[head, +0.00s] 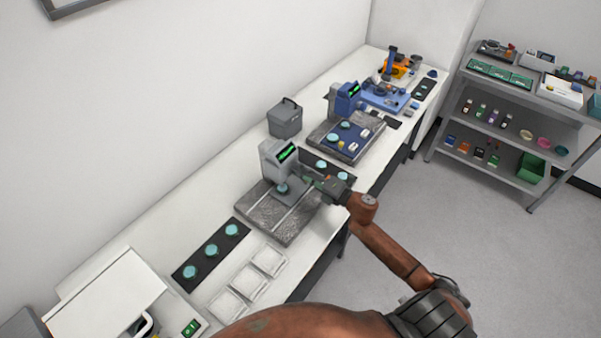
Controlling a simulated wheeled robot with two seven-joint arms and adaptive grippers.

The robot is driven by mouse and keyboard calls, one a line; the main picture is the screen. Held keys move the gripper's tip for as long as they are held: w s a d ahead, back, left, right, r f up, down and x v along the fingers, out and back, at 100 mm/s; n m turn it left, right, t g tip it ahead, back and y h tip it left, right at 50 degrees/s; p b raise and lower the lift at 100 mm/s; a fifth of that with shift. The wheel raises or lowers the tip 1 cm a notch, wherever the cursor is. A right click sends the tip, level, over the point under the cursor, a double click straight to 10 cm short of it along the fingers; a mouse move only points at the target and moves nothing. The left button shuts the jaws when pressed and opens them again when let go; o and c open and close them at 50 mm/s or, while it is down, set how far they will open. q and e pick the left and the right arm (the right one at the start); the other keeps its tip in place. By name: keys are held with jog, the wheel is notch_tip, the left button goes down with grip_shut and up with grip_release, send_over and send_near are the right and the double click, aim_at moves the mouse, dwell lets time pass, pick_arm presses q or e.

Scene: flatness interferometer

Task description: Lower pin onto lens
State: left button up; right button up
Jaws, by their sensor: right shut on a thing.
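A grey gauge (272,160) with a lit green display stands on a speckled stone base (262,218) in the middle of the bench. A teal lens (282,188) sits under its head. The pin is too small to make out, and I cannot tell whether it touches the lens. My right gripper (307,181) reaches in from the right, just beside the gauge head and lens. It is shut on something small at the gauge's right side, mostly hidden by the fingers. My left gripper is not in view.
A dark mat with several teal lenses (211,250) and white trays (248,281) lie in front. A dark strip with lenses (325,164) lies behind my gripper. A blue instrument (347,98), a grey box (285,118) and a shelf rack (520,120) stand farther back.

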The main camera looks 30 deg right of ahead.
jog(key=shift+f, duration=0.1)
jog(key=o, duration=1.2)
jog(key=shift+c, duration=0.2)
jog(key=v, duration=1.2)
